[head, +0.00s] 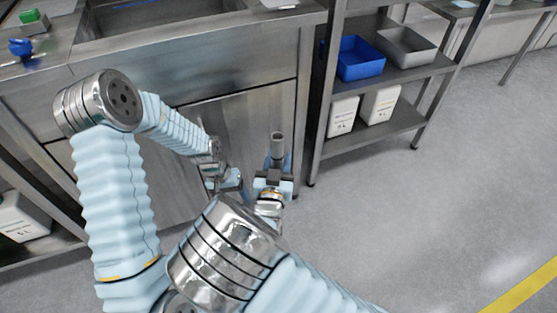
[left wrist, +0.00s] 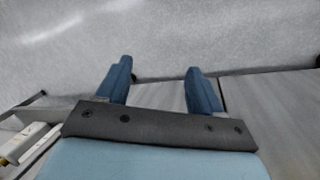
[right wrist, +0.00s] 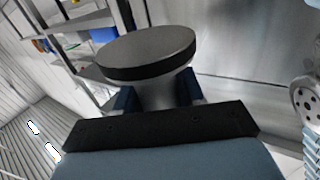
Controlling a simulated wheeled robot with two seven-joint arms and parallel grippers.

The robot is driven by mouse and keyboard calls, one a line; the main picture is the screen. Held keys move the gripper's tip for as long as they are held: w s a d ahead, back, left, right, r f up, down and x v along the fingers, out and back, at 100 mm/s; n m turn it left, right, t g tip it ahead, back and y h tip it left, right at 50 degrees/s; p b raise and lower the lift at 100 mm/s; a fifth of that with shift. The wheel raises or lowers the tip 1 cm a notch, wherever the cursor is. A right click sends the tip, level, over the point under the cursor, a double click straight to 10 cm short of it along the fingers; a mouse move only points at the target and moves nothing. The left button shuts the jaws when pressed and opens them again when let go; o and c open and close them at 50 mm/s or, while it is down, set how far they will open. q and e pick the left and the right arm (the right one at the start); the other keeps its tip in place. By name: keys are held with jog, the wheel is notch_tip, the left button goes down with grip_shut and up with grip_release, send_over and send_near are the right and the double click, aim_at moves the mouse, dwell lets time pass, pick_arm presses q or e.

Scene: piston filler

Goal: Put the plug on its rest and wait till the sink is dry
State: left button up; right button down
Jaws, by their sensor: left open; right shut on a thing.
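My right gripper (head: 273,182) is shut on a grey plug (head: 278,147) and holds it up in front of the steel sink cabinet. In the right wrist view the plug (right wrist: 148,50) has a wide dark-edged round head. Its paler stem is between the blue fingers (right wrist: 157,95). My left gripper (head: 230,181) is close beside the right one, to its left. In the left wrist view its blue fingers (left wrist: 160,80) are apart with nothing between them. The sink basin (head: 150,14) is cut off at the top of the head view; its floor is mostly hidden. I cannot make out the plug's rest.
A steel shelf (head: 405,72) stands right of the sink with a blue bin (head: 360,58), a grey bin (head: 405,46) and white canisters (head: 381,104). A blue fitting (head: 20,47) and a green part (head: 29,16) are on the left worktop. The floor at right is clear.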

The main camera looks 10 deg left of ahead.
jog(key=shift+r, duration=0.1)
pick_arm(q)
jog(key=s+d+f, duration=0.3)
jog(key=s+d, duration=0.2)
jog(key=s, duration=0.2)
jog(key=s+d+f+t+h, duration=0.1)
jog(key=s+d+f, duration=0.3)
jog(key=s+d, duration=0.2)
jog(key=shift+s+f+n, duration=0.2)
jog(key=shift+s+n, duration=0.1)
jog(key=shift+s, duration=0.7)
pick_arm(e)
jog(key=w+d+f, duration=0.2)
jog(key=d, duration=1.2)
jog(key=w+d+f, duration=0.2)
jog(key=d, duration=1.3)
jog(key=shift+f, duration=0.2)
jog(key=shift+w+d, duration=0.1)
